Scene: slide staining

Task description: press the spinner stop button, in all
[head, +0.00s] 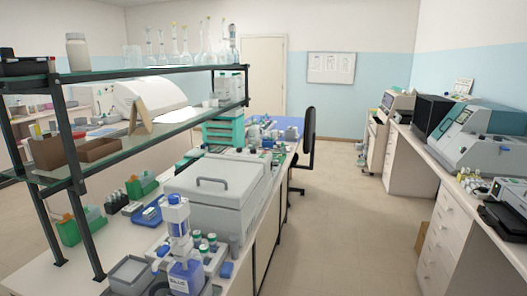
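No spinner stop button can be made out at this size in the head view. A light grey box-shaped unit with a handle on its lid (215,190) stands on the left bench; I cannot tell whether it is the spinner. A grey and teal machine (485,135) stands on the right bench, with a smaller device with a dark tray (505,205) in front of it; their buttons are too small to read. Neither of my grippers shows in this view.
A two-tier shelf (150,72) with glassware stands over the left bench. Bottles (187,277), green racks (140,188) and a grey tub (130,273) crowd the bench's near end. A black chair (308,140) stands beyond. The floor aisle (345,220) between the benches is clear.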

